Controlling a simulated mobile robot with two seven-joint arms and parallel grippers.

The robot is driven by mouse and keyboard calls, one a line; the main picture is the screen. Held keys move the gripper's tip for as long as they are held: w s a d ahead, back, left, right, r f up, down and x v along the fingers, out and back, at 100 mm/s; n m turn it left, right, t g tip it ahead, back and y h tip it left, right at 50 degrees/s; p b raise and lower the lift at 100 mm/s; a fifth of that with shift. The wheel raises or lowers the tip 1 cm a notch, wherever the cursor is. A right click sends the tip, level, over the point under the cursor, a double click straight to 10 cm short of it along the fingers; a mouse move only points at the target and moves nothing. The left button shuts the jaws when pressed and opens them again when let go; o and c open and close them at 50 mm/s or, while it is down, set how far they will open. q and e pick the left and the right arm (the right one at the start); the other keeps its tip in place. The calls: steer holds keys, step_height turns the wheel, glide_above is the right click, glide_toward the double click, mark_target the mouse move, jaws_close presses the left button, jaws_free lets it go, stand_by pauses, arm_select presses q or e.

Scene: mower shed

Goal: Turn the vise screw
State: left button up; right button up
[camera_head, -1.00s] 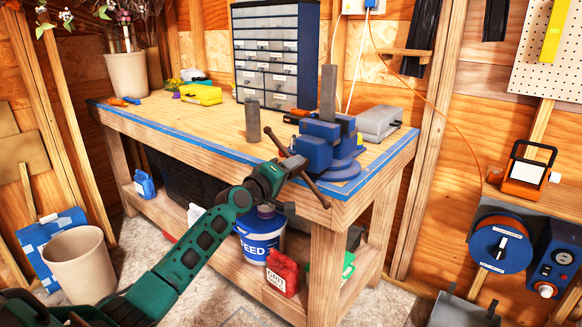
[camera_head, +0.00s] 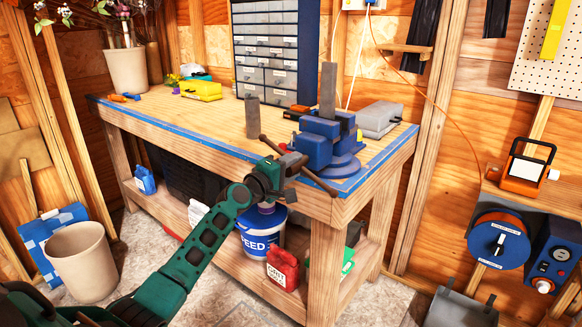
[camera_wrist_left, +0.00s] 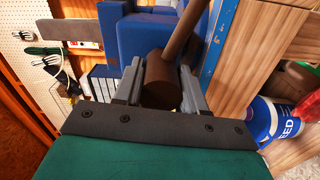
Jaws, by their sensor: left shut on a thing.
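The blue vise (camera_head: 325,142) stands on the front right corner of the workbench, with a grey upright bar (camera_head: 328,90) at its jaws. Its brown screw handle (camera_head: 320,182) slants from upper left to lower right in the head view. My left gripper (camera_head: 290,165) is at the front of the vise, shut on the round screw head. In the left wrist view the screw head (camera_wrist_left: 161,82) sits between the two grey fingers, and the handle bar runs up out of it. The gripper partly hides the screw in the head view. My right gripper is not in view.
The wooden workbench (camera_head: 220,133) has a blue edge strip. A grey cylinder (camera_head: 252,116) stands left of the vise, and a grey case (camera_head: 379,118) lies behind it on the right. A feed bucket (camera_head: 260,235) and a red jug (camera_head: 282,268) are below.

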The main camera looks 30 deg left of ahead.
arm_select(q)
steer(key=shift+r, duration=0.3)
steer(key=o, duration=0.7)
steer(key=shift+c, duration=0.2)
steer(key=o, duration=0.4)
steer(key=shift+w+d+f, duration=0.1)
steer(key=shift+f, duration=0.1)
steer(key=shift+f, duration=0.1)
steer(key=s, duration=0.8)
steer(key=s+a, duration=0.1)
steer(key=s, duration=0.4)
steer(key=shift+p, duration=0.35)
